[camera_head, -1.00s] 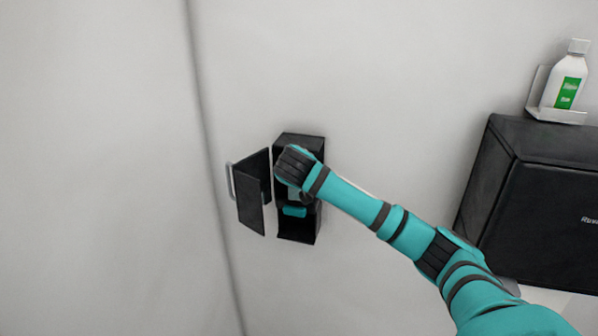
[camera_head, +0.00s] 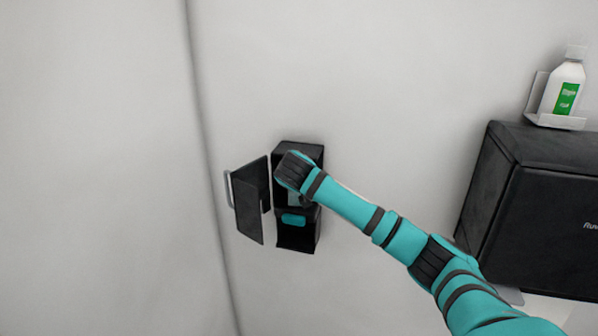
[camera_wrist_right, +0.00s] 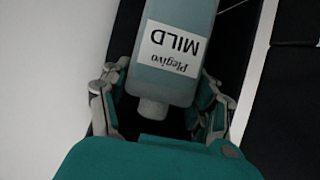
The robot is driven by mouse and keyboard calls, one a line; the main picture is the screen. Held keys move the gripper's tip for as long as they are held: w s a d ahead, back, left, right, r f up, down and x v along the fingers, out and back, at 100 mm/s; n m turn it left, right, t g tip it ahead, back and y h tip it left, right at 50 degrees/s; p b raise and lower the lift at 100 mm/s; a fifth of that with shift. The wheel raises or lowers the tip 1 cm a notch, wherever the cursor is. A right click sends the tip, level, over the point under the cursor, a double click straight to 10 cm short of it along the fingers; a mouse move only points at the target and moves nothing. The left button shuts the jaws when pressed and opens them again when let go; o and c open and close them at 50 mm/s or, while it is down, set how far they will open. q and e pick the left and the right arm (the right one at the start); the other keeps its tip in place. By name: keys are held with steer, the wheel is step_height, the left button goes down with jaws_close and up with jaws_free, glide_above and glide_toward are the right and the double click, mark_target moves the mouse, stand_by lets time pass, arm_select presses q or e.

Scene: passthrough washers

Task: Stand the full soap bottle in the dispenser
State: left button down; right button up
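The black dispenser (camera_head: 298,238) hangs on the wall. Its front cover (camera_head: 249,205), with a grey handle, stands open to the left. My right gripper (camera_head: 292,172) is at the dispenser's upper part and hides much of its inside. In the right wrist view, my right gripper (camera_wrist_right: 162,98) has its fingers on both sides of a pale blue-grey soap bottle (camera_wrist_right: 172,75) labelled "Plegivo MILD", and they appear closed on it. The bottle's narrow end points toward the palm. Its far end is cut off, so its seating is hidden. My left gripper is out of view.
A white bottle with a green label (camera_head: 567,88) stands on a small wall bracket (camera_head: 556,121) at the upper right. A large black box-shaped unit (camera_head: 530,210) is below it. The wall left of the dispenser is clear.

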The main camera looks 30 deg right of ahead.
steer(key=o, duration=0.5)
steer(key=shift+s+r, duration=0.1)
steer(key=v, duration=1.1)
steer(key=shift+s+a+r, duration=0.1)
steer(key=shift+s+a, duration=0.05)
steer(key=shift+s, duration=0.25)
